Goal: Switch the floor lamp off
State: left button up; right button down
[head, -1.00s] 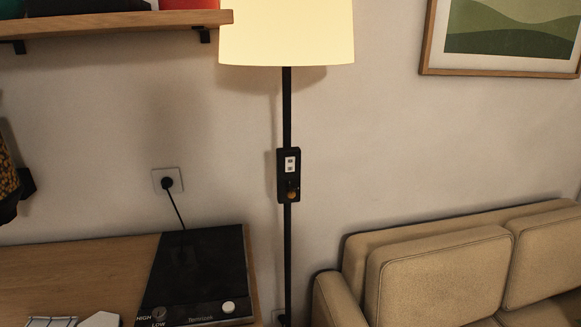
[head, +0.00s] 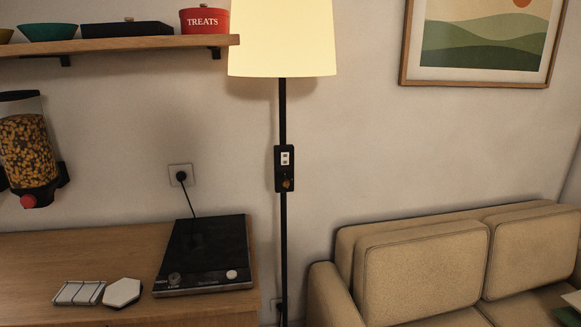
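The floor lamp stands against the wall between the counter and the sofa. Its cream shade (head: 282,45) glows, so the lamp is lit. A thin black pole (head: 283,240) runs down from the shade. A black control box (head: 284,168) sits on the pole, with a white panel (head: 285,158) in its upper part and a small brownish knob (head: 286,184) below. The panel's markings are too small to read. Neither of my grippers shows in the head view.
A wooden counter (head: 100,250) at left holds a black hotplate (head: 205,255), close to the pole. A beige sofa (head: 420,265) stands at right. A wooden shelf (head: 150,43) with a red treats tin (head: 205,20) juts out left of the shade. A dispenser (head: 28,150) hangs at far left.

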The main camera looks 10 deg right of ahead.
aim_at(285, 155)
jog(key=u, duration=1)
jog(key=i, duration=0.65)
jog(key=z, duration=1.05)
